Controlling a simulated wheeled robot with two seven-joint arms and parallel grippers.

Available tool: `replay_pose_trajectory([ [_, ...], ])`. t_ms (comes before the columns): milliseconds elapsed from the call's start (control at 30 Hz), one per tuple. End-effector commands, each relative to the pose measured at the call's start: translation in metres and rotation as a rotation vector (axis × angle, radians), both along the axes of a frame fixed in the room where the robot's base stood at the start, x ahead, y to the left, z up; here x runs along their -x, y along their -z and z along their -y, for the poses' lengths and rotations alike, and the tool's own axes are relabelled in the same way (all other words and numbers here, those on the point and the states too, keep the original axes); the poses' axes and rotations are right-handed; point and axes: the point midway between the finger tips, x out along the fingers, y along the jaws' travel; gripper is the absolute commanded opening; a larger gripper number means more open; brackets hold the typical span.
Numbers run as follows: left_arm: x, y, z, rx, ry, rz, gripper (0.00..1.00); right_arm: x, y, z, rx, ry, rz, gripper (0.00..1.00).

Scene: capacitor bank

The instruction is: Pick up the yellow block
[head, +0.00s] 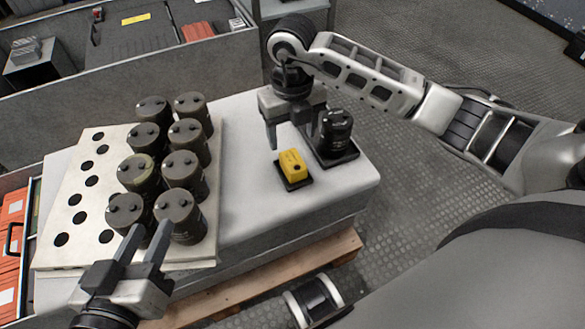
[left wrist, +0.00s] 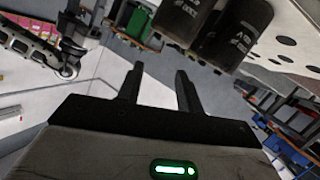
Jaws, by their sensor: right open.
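The yellow block (head: 292,166) sits on a small dark pad on the light tabletop (head: 250,205), right of the capacitors. My right gripper (head: 293,139) is open and empty, fingers pointing down, above and just behind the block. Its fingers do not visibly touch the block. My left gripper (head: 147,240) is at the front left, close to the nearest capacitors; contact with them cannot be told. In the left wrist view its two fingers (left wrist: 158,88) are apart with nothing between them.
Several dark capacitors (head: 182,170) stand in two columns on a pale board (head: 75,185) with round holes. A single capacitor (head: 337,130) stands on a dark base right of my right gripper, close to the block. The tabletop in front of the block is clear.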

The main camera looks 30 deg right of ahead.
Motion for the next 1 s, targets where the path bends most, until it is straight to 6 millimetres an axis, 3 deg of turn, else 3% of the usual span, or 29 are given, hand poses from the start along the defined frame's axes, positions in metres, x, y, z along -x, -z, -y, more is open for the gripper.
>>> replay_pose_trajectory([
  [100,-0.001,0.001,0.002,0.037,0.001,0.007,0.36,0.001,0.025,0.000,-0.001,0.001,-0.002,0.64],
  [433,-0.001,0.000,0.004,0.080,0.005,0.008,0.36,0.002,0.046,-0.001,-0.003,-0.002,-0.001,0.64],
  [700,-0.001,-0.001,0.009,0.171,0.014,0.016,0.36,0.007,0.086,-0.002,-0.002,0.000,-0.002,0.64],
  [967,-0.004,-0.017,0.010,0.207,0.012,0.044,0.36,0.006,0.088,-0.001,-0.002,-0.002,0.001,0.64],
  [1000,-0.004,-0.017,0.010,0.206,0.012,0.045,0.36,0.006,0.088,-0.001,-0.002,-0.002,0.001,0.58],
])
